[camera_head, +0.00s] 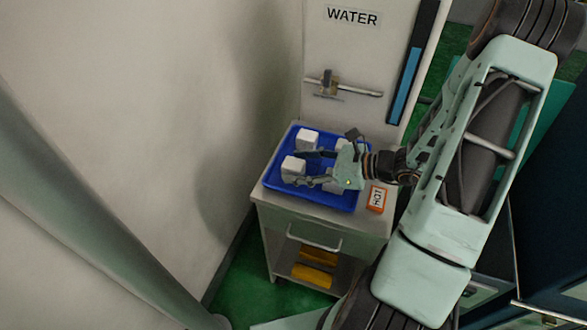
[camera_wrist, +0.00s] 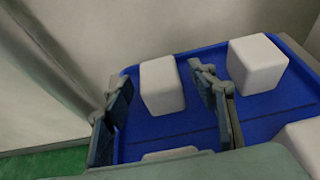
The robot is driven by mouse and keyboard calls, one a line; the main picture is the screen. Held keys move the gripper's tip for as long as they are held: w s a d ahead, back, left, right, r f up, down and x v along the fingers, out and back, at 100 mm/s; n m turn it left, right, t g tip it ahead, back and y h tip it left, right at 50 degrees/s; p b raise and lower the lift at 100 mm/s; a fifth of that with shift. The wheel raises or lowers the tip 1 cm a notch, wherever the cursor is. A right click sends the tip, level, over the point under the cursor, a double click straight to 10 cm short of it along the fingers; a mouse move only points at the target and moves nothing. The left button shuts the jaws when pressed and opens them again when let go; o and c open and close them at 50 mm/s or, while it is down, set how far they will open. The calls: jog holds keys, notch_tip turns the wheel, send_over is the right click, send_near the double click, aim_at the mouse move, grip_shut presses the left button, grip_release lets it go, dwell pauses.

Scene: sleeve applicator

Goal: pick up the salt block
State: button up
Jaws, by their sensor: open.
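White salt blocks stand in a blue tray (camera_head: 345,203) on a small cabinet. One block (camera_head: 293,168) is at the tray's left, in line with the gap between my fingers; it also shows in the wrist view (camera_wrist: 162,86). My gripper (camera_head: 306,169) is open and empty over the tray, its fingertips near that block on either side. I cannot tell how close they are to it. In the wrist view, my gripper (camera_wrist: 160,95) has a second block (camera_wrist: 257,65) just right of its right finger. Another block (camera_head: 333,184) is partly hidden by my gripper.
A further block (camera_head: 307,139) stands at the tray's back left. An orange labelled box (camera_head: 377,198) sits on the cabinet top (camera_head: 300,209) beside the tray. A wall (camera_head: 200,120) is close on the left. A panel marked WATER (camera_head: 352,16) with a tap (camera_head: 328,84) rises behind.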

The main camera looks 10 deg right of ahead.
jog(key=shift+c, duration=0.7)
grip_shut()
jog(key=shift+r, duration=0.15)
jog(key=shift+r, duration=0.6)
jog(key=s+d+r+p, duration=0.2)
jog(key=s+d+r, duration=0.5)
jog(key=s+r, duration=0.5)
jog(key=w+a+r+p, duration=0.1)
jog(key=w+a, duration=0.3)
jog(key=w, duration=0.4)
jog(key=w+a+r, duration=0.1)
jog(key=w+a, duration=0.3)
jog(key=w, duration=0.4)
notch_tip(320, 180, up, 5)
jog(key=p, duration=1.1)
jog(key=shift+d+f, duration=0.1)
